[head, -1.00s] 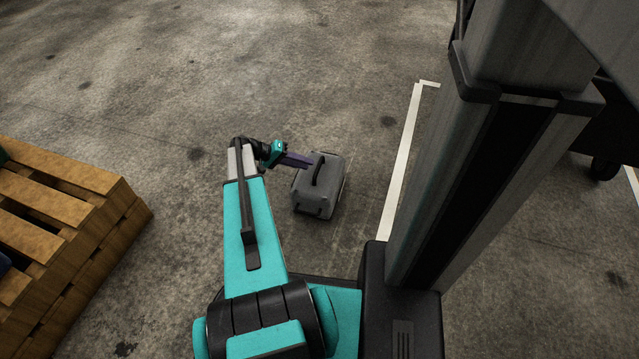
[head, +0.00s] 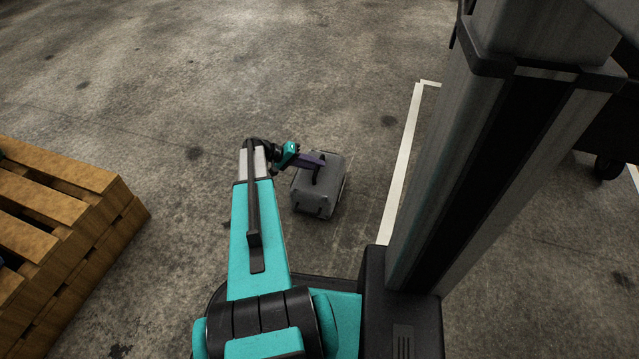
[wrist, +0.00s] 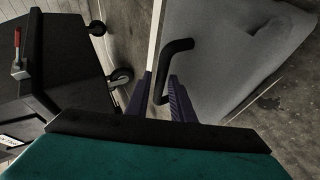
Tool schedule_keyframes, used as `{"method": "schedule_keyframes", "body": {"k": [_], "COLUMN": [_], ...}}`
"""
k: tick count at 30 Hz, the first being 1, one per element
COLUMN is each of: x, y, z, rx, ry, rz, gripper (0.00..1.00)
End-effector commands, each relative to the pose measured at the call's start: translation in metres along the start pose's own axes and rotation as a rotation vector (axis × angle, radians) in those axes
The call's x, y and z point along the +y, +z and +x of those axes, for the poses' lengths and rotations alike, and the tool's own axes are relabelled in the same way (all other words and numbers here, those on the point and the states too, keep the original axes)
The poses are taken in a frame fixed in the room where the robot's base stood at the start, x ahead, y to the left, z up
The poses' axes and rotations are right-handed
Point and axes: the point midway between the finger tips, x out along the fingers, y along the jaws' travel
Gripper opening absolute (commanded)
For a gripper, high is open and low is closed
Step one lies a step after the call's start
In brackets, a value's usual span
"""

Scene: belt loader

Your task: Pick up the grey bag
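The grey bag (head: 331,192) stands on the concrete floor, with a black handle (head: 317,174) on its top. My gripper (head: 312,161) is at the handle, reaching in from the left. In the wrist view the bag's grey side (wrist: 225,50) fills the upper right. There the two purple fingers of my gripper (wrist: 159,95) stand apart, with the black handle (wrist: 172,50) running down between them. A gap shows between the handle and the left finger; the right finger is close to the handle, and I cannot tell whether it touches.
A stack of wooden pallets (head: 60,225) stands at the left. A white line (head: 403,165) is painted on the floor right of the bag. A black cart with casters (wrist: 65,60) shows at the left of the wrist view. The floor beyond the bag is clear.

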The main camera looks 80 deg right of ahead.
Motion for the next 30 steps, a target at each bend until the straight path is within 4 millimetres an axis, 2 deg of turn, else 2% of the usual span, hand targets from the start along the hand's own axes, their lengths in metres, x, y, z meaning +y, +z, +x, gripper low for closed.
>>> {"method": "schedule_keyframes", "body": {"k": [17, 18, 21, 22, 30], "x": [0.0002, 0.0002, 0.0002, 0.0003, 0.0009], "y": [-0.0001, -0.0001, -0.0001, -0.0001, 0.0000], "z": [0.0017, 0.0017, 0.0016, 0.0017, 0.0016], "rx": [0.001, 0.001, 0.001, 0.001, 0.000], "ry": [0.000, 0.000, 0.001, 0.001, 0.002], "rz": [-0.001, -0.001, -0.001, -0.001, -0.001], "gripper": [0.21, 0.20, 0.03, 0.00, 0.00]}}
